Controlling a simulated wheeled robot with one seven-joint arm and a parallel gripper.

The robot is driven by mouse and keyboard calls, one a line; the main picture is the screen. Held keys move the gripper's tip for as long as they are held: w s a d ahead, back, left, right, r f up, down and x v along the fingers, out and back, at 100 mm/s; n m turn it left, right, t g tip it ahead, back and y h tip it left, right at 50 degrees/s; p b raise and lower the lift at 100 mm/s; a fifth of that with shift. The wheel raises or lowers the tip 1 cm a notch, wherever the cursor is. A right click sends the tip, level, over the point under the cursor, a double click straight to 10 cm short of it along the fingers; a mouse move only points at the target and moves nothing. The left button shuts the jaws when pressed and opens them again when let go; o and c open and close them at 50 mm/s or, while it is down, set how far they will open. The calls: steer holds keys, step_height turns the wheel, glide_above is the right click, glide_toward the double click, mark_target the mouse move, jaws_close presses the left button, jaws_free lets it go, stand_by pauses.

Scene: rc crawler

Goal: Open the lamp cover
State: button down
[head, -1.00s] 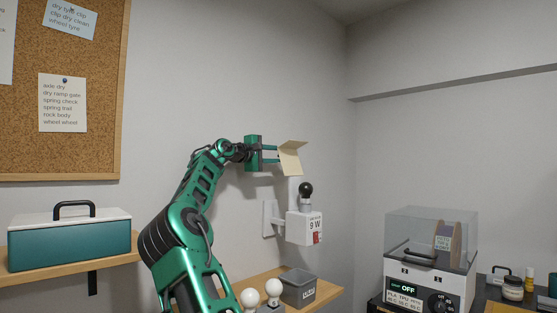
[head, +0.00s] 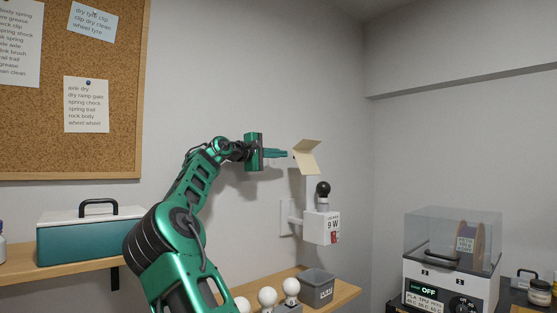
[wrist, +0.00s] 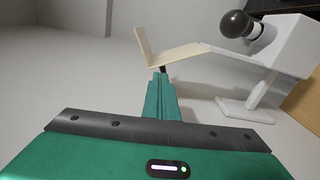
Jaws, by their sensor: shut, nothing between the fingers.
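The lamp cover is a cream folded flap (head: 306,158) standing raised above the white wall lamp (head: 321,228), with its panels at an angle. A dark bulb (head: 323,188) sits upright on the lamp, uncovered. My gripper (head: 287,154) is shut and empty, just left of the cover, with a small gap in the head view. In the wrist view the shut fingers (wrist: 161,76) point at the cover (wrist: 172,54), just below its fold; I cannot tell whether they touch. The bulb (wrist: 234,24) and lamp body (wrist: 292,45) are to the right there.
A wooden shelf (head: 345,291) below the lamp holds a grey bin (head: 317,290) and several white bulbs (head: 267,297). A printer-like box with a clear lid (head: 452,240) stands at right. A teal case (head: 90,238) sits on the left shelf.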

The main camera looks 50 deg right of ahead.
steer(key=a+f+n+t+y, duration=0.1)
steer(key=a+n+t, duration=0.3)
steer(key=a+n, duration=0.25)
steer(key=s+d+n+y, duration=0.1)
steer(key=d, duration=0.8)
steer(key=shift+s+d+f+t, duration=0.2)
steer(key=shift+s+f+t, duration=0.15)
steer(key=shift+t, duration=0.05)
steer(key=shift+n, duration=0.25)
